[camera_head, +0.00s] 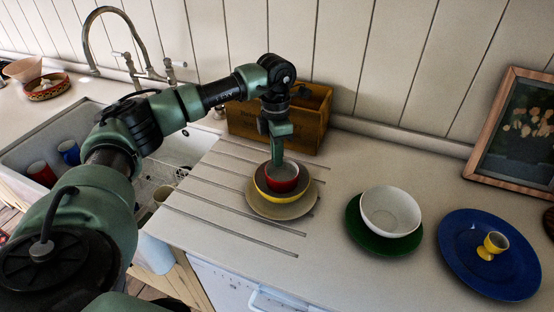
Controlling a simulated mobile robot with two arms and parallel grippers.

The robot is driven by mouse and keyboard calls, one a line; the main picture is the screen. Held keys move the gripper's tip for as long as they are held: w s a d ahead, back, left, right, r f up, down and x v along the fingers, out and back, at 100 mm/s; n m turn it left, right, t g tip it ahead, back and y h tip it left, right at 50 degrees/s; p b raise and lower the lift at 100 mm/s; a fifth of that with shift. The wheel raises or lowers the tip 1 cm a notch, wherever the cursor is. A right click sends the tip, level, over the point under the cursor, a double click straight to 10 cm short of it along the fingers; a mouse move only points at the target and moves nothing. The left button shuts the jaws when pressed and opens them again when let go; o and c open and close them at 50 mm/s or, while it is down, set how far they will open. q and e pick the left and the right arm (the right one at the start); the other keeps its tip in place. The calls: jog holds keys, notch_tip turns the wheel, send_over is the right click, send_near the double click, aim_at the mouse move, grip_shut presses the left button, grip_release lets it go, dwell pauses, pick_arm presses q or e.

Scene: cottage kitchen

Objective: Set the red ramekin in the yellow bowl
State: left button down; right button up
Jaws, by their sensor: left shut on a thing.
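The red ramekin (283,181) is within the yellow bowl (262,188), with its rim near the bowl's rim height. The bowl stands on a beige plate (283,211) on the grooved drainboard. My left gripper (279,163) comes down from above and is shut on the ramekin's far-left wall. I cannot tell whether the ramekin's base touches the bowl. My right gripper does not show.
A wooden crate (245,122) stands just behind the plate. To the right are a white bowl (391,208) on a green plate (356,229) and a yellow egg cup (493,245) on a blue plate (460,262). The sink (100,115) lies left. Counter front-centre is clear.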

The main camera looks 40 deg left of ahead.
aim_at(282, 176)
pick_arm(q)
notch_tip(282, 176, down, 2)
jog(key=shift+f, duration=0.25)
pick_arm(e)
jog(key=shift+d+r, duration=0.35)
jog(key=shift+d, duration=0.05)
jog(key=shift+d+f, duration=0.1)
pick_arm(q)
jog(key=shift+f, duration=0.3)
jog(key=c, duration=1.9)
grip_release()
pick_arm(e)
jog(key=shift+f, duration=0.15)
